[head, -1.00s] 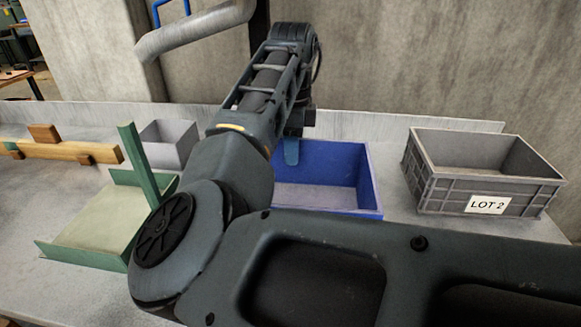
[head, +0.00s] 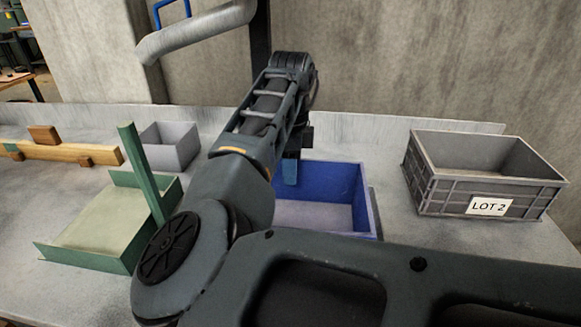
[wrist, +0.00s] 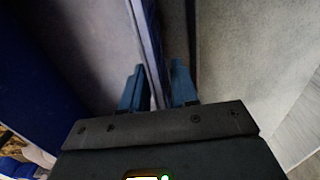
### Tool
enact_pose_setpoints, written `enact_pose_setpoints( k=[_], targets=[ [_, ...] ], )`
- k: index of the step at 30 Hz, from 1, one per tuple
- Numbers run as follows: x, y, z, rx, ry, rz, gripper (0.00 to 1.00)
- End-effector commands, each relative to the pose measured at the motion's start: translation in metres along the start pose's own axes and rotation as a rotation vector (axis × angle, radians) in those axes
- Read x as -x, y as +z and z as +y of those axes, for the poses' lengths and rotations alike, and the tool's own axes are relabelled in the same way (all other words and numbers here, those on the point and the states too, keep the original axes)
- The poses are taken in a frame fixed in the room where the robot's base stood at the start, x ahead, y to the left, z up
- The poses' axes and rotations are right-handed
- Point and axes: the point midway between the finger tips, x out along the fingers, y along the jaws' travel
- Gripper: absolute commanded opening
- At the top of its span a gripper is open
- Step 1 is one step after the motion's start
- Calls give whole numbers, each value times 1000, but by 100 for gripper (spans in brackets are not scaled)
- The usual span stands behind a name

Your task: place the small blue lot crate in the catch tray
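The small blue lot crate (head: 344,182) is open-topped and stands mid-bench in the head view, partly hidden by my arm. My gripper (head: 290,172) is at its left part, with one blue finger showing. Whether the crate touches the bench is hidden. The catch tray appears to be the green low-sided tray (head: 108,218) with a pale floor, left of the crate.
A green post (head: 142,170) rises at the green tray's right side. A small grey bin (head: 172,150) stands behind it. A wooden rail (head: 65,152) lies at the left. A grey crate marked LOT 2 (head: 450,195) stands at the right. A pipe (head: 195,30) hangs above the bench.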

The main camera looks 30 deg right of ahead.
Motion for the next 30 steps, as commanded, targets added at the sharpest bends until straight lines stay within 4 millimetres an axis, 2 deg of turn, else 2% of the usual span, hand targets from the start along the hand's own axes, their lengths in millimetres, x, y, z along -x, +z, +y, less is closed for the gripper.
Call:
enact_pose_setpoints(
  k=[3, 10, 14, 17, 24, 30],
  targets=[
    [0, 0, 0, 0, 0, 0, 40],
    [1, 0, 0, 0, 0, 0, 40],
    [10, 0, 0, -1, -1, 0, 40],
    [25, 0, -1, -1, -2, 0, 40],
    [75, 0, -1, -1, -3, 0, 40],
    [108, 0, -1, -1, -2, -1, 40]
  ],
)
